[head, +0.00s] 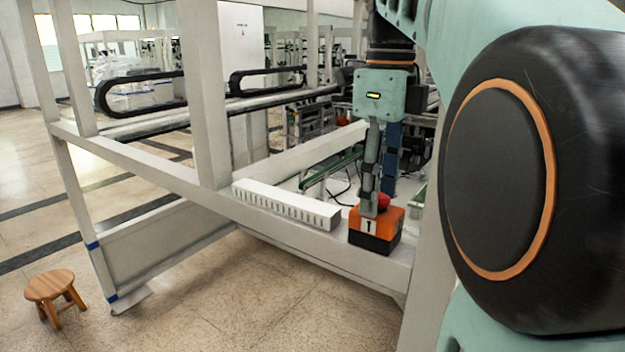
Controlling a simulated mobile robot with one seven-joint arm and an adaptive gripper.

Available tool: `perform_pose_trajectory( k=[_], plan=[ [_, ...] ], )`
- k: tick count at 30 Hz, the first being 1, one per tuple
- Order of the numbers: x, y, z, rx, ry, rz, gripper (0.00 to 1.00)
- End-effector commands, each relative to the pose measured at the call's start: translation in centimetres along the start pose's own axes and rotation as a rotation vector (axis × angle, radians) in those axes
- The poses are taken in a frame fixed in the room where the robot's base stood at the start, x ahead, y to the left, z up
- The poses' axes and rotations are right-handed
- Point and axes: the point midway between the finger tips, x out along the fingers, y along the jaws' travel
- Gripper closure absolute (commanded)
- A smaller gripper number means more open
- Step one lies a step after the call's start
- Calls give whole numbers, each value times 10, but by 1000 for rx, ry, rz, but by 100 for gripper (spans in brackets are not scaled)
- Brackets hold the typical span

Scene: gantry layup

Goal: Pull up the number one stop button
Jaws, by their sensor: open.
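The number one stop button is an orange box with a black base (376,238) and a white label marked 1. It stands on the white gantry beam right of centre in the head view. Its red button cap (383,201) shows beside my gripper's finger. My gripper (375,205) points down over the box, with its fingertips at the height of the red cap. One finger stands in front and partly hides the cap. My gripper is open. Whether the fingers touch the cap cannot be told.
A long white slotted strip (286,204) lies on the beam (170,172) just left of the box. White gantry posts (205,95) rise to the left. A small wooden stool (54,292) stands on the floor at lower left. The floor in front is clear.

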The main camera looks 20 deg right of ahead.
Motion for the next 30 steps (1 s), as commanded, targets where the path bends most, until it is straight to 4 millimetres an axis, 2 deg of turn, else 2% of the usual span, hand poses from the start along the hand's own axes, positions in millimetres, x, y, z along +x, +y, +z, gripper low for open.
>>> perform_pose_trajectory(
  k=[3, 12, 15, 30],
  plan=[
    [0, 0, 0, 0, 0, 0, 55],
    [0, 0, 0, 0, 0, 0, 88],
    [0, 0, 0, 0, 0, 1, 97],
    [-4, 0, 0, 0, 0, 0, 97]
  ],
)
